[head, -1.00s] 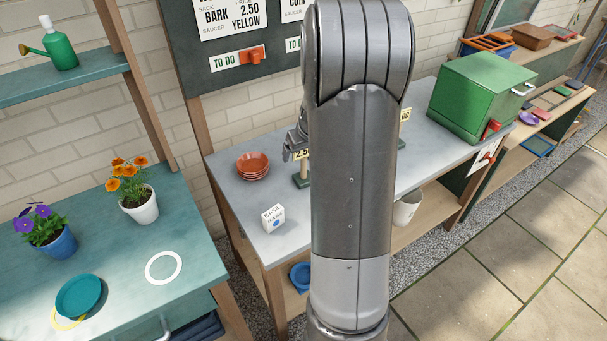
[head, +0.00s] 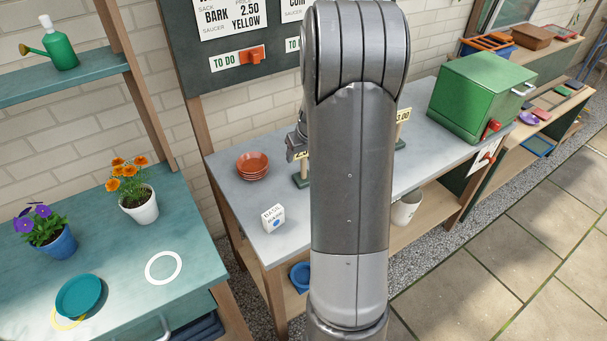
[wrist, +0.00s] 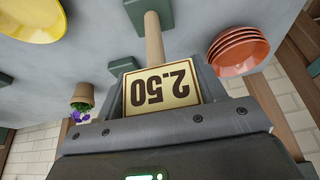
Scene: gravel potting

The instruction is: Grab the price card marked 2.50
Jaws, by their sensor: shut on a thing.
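The price card marked 2.50 (wrist: 160,87) is cream with dark figures and shows upside down in the wrist view. It sits at the end of a wooden post (wrist: 154,40) on a green base (wrist: 143,8). My gripper (wrist: 162,100) is shut on the card, with a jaw at either side of it. In the head view my arm hides most of the gripper (head: 296,146). Only the card's left edge (head: 300,156) and part of its green base (head: 299,181) show there, the base on the grey bench.
Terracotta saucers (head: 253,165) and a small white box (head: 273,218) stand left of the card. A second card (head: 403,115), ending in .00, stands right of my arm. A green cabinet (head: 480,95) is further right. Yellow saucers (wrist: 32,18) show in the wrist view.

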